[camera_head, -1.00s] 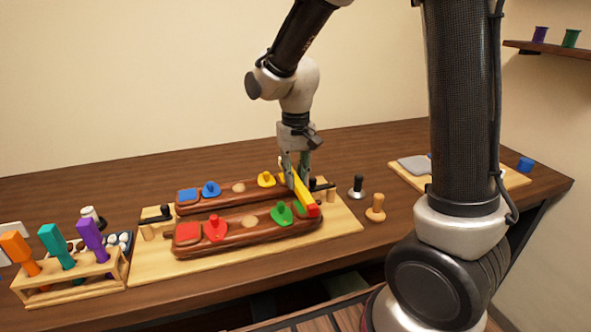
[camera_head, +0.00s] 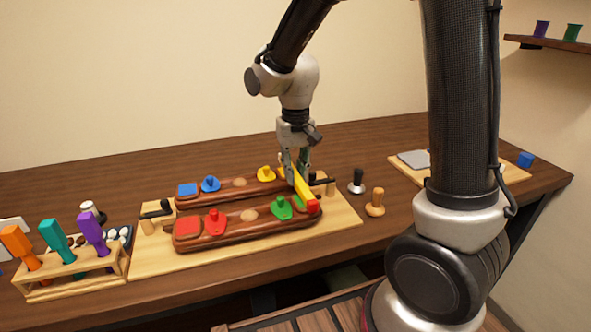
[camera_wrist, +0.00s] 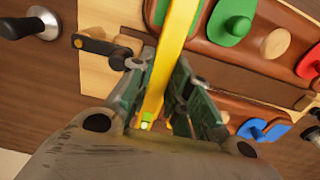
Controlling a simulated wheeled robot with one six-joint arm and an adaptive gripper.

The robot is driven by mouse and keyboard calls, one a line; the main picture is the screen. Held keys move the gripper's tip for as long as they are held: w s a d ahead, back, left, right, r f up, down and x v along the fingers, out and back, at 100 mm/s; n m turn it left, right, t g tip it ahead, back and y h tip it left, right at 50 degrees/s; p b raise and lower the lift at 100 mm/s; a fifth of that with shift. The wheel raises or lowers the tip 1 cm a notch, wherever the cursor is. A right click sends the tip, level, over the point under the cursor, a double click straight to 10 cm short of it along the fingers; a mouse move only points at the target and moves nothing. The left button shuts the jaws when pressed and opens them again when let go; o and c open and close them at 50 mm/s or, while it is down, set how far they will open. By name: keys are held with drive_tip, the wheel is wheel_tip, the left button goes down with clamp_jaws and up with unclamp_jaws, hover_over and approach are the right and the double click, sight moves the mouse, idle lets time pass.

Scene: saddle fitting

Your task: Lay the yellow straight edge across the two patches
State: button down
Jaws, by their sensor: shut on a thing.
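The yellow straight edge (camera_head: 303,188) spans the right ends of two brown bars, the front bar (camera_head: 250,229) and the rear bar (camera_head: 225,196). A red piece shows at its near end. My gripper (camera_head: 296,168) is shut on it from above, and the wrist view shows the edge (camera_wrist: 172,60) between the fingers (camera_wrist: 172,105). A green patch (camera_wrist: 158,12) lies under or beside the edge on the front bar. The rear bar's right-end patch is hidden by the gripper. I cannot tell whether the edge touches the bars.
The bars sit on a light board (camera_head: 343,211) with black-handled clamps. A black-knobbed tool (camera_head: 357,182) and a wooden peg (camera_head: 375,203) stand to the right. A rack (camera_head: 70,275) of coloured-handled tools stands at the left. The table behind the board is clear.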

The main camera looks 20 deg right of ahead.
drive_tip(key=shift+f, duration=0.15)
drive_tip(key=c, duration=1.3)
unclamp_jaws()
drive_tip(key=shift+o, duration=0.2)
